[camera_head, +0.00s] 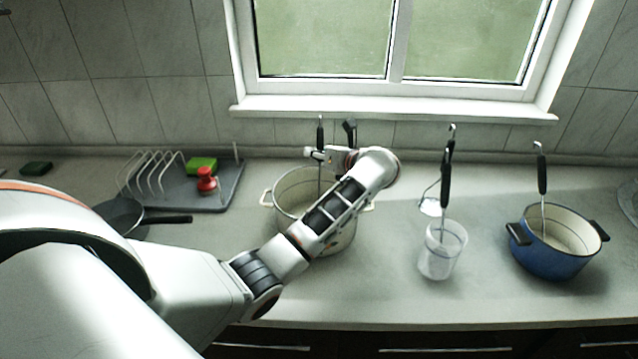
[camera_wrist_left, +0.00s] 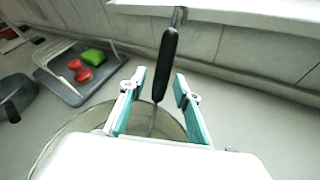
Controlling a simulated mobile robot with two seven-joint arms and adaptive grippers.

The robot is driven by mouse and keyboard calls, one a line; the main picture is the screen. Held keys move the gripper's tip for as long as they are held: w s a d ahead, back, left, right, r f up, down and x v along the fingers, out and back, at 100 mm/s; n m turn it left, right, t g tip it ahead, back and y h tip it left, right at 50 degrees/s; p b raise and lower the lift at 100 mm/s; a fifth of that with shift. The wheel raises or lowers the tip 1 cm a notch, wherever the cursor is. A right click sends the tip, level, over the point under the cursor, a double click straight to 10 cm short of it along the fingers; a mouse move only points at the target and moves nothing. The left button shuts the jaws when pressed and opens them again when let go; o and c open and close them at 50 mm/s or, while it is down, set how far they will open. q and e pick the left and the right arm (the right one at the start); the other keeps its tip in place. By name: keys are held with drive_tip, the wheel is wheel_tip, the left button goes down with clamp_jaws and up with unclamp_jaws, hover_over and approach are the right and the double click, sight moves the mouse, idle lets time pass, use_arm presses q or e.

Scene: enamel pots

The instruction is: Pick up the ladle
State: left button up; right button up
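A ladle with a black handle (camera_wrist_left: 168,62) and thin metal shaft stands in a cream pot (camera_wrist_left: 68,130) in the left wrist view. Its lower end is hidden in the pot. In the head view the ladle's handle (camera_head: 320,136) rises above the same pot (camera_head: 285,190), behind my arm. My left gripper (camera_wrist_left: 160,84) is open, one finger on each side of the handle's lower part, with visible gaps. It also shows in the head view (camera_head: 328,154), over the pot. My right gripper is in neither view.
A clear jug (camera_head: 442,252) with black-handled utensils stands right of the pot. A blue pot (camera_head: 552,262) with another black-handled utensil is farther right. A grey dish rack (camera_head: 205,195) with a green sponge (camera_head: 201,164) and a red item (camera_head: 207,181), and a dark pan (camera_head: 120,214), are left.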

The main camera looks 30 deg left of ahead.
use_arm(q)
clamp_jaws()
drive_tip(key=shift+r, duration=0.15)
